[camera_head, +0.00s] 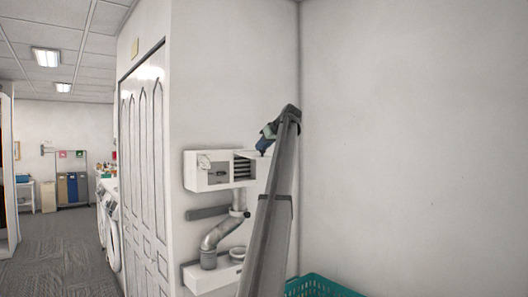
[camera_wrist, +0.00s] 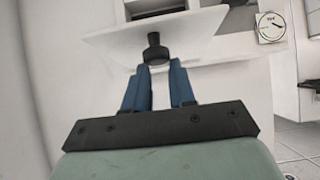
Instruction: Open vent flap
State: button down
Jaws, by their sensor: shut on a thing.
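The white vent box (camera_head: 205,178) is mounted on the wall, with dark slats (camera_head: 243,167) showing in its right part. The white vent flap (camera_wrist: 112,39) shows in the wrist view, tilted away from the box, with a dark opening behind it. A black knob (camera_wrist: 155,50) sticks out of the flap. My gripper (camera_head: 262,151) is at the right end of the box in the head view. In the wrist view my gripper (camera_wrist: 160,72) has its blue fingers shut on the knob. My arm hides part of the box's right side in the head view.
A grey duct pipe (camera_head: 219,232) runs below the box to a white lower unit (camera_head: 200,277). A teal basket (camera_head: 318,288) stands at the lower right. A round dial (camera_wrist: 270,27) is at the upper right. The wall on the right is bare.

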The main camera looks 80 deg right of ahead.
jog(key=shift+w+d+r, duration=0.15)
jog(key=shift+r, duration=0.15)
jog(key=c, duration=1.2)
grip_release()
jog(key=shift+f+g+y, duration=0.15)
jog(key=shift+g+y, duration=0.15)
jog(key=shift+c, duration=0.2)
jog(key=o, duration=0.4)
jog(key=v, duration=1.4)
